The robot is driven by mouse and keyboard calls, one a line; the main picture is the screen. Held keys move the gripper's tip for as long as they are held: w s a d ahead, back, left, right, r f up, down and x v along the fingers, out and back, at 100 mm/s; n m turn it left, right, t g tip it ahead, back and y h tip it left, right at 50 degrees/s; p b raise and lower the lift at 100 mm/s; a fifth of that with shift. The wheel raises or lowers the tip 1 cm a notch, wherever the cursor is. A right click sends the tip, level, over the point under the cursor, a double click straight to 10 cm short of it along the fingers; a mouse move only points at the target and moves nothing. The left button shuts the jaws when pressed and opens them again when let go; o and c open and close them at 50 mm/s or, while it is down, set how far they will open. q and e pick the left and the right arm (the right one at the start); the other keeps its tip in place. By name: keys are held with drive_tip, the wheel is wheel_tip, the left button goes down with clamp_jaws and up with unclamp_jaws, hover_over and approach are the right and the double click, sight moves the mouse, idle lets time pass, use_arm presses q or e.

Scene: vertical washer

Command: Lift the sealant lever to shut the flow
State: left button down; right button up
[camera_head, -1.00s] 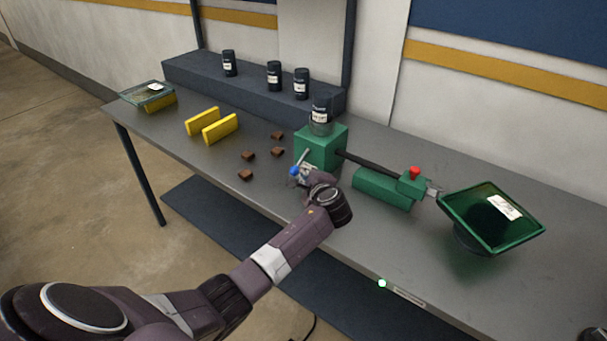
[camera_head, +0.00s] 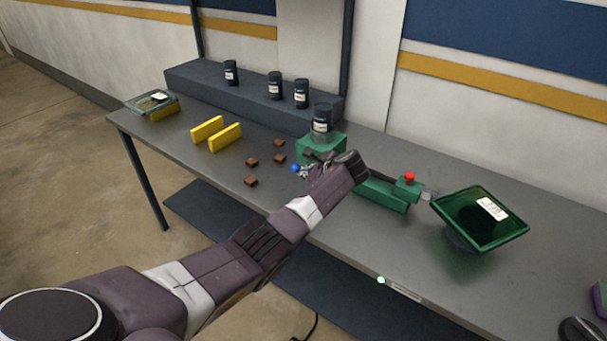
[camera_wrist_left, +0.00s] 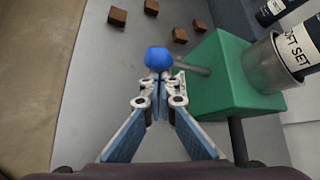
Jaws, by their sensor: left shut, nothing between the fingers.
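The sealant lever has a round blue knob (camera_wrist_left: 158,58) on a short metal rod (camera_wrist_left: 192,68) that runs to the side of a green block (camera_wrist_left: 232,88). The knob (camera_head: 295,168) also shows in the head view, low in front of the green block (camera_head: 322,146). A jar (camera_head: 322,118) with a white label stands on the block. My left gripper (camera_wrist_left: 160,82) is shut and empty, its tips right at the knob; I cannot tell whether they touch it. My left forearm hides part of the block and rod in the head view. My right gripper is not in view.
Several brown pieces (camera_head: 252,161) lie left of the block. Two yellow bars (camera_head: 225,137) and a glass-lidded box (camera_head: 152,103) are farther left. A green press-like tool with a red knob (camera_head: 409,177) and a green tray (camera_head: 480,218) stand right. Dark jars (camera_head: 275,86) line the shelf.

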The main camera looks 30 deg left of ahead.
use_arm(q)
drive_tip(key=shift+r+m+g, duration=0.3)
drive_tip(key=shift+r+g, duration=0.1)
drive_tip(key=shift+r+p, duration=0.8)
drive_tip(key=shift+p, duration=0.1)
drive_tip(key=shift+f, duration=0.1)
